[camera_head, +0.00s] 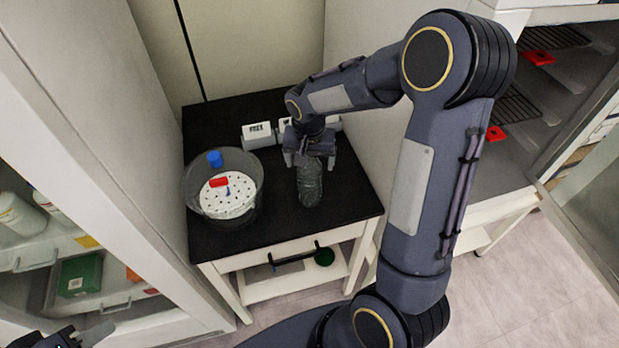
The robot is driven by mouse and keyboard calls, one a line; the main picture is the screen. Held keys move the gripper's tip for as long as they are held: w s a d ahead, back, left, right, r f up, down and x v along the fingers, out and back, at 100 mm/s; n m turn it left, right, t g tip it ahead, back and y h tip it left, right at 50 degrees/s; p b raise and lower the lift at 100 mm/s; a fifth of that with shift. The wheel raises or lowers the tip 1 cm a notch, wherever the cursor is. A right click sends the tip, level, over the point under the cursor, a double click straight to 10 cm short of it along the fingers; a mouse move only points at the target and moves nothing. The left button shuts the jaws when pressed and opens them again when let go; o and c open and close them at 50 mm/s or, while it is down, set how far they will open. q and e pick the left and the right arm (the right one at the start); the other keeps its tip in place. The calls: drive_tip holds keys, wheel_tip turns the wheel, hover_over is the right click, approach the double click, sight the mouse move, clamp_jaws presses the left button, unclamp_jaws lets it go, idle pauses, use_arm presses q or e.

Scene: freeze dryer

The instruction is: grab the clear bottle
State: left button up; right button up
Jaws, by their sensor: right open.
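The clear bottle (310,186) stands on the black table top, right of its middle. My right gripper (309,162) is above the bottle with its fingers open, one on each side of the bottle's upper end. The gripper hides the bottle's top, and I cannot tell whether the fingers touch it. Part of my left gripper (70,338) shows at the bottom left corner, far from the bottle; its jaw state is unclear.
A clear round desiccator (205,218) with a white perforated plate, a red piece and a blue knob stands left of the bottle. White boxes (258,134) stand behind. The black table (270,235) is between a left cabinet (110,170) and a right wall.

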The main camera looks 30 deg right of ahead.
drive_tip(key=c, duration=1.5)
drive_tip(key=shift+r, duration=0.1)
